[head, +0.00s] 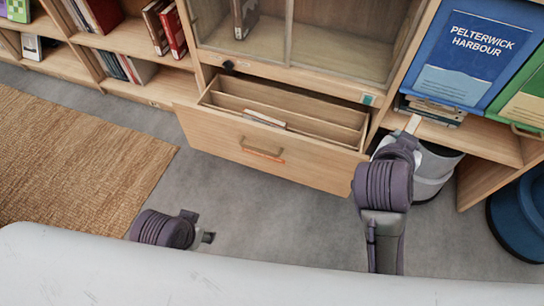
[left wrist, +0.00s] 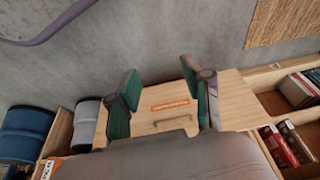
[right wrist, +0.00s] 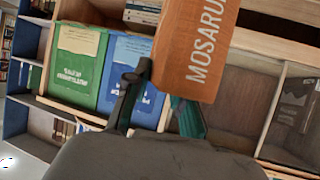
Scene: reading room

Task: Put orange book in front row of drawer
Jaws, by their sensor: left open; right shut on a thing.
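The orange book (right wrist: 195,45), with white lettering starting "MOSARU", shows in the right wrist view between the fingers of my right gripper (right wrist: 160,95), which is shut on it. In the head view my right gripper (head: 408,135) is right of the drawer, and the book's cover is not clearly visible. The wooden drawer (head: 240,150) is pulled open below the glazed cabinet. Lengthwise dividers split it into rows, and a thin pale book (head: 264,118) sits inside. My left gripper (head: 206,238) is open and empty, low in front of the drawer; its fingers (left wrist: 165,90) show apart in the left wrist view.
A blue "Pelterwick Harbour" box (head: 480,45) and a green one (head: 525,100) stand at the right. A grey bin (head: 435,172) and a blue stool (head: 520,215) are below. A woven rug (head: 70,165) lies left. Grey floor is clear before the drawer.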

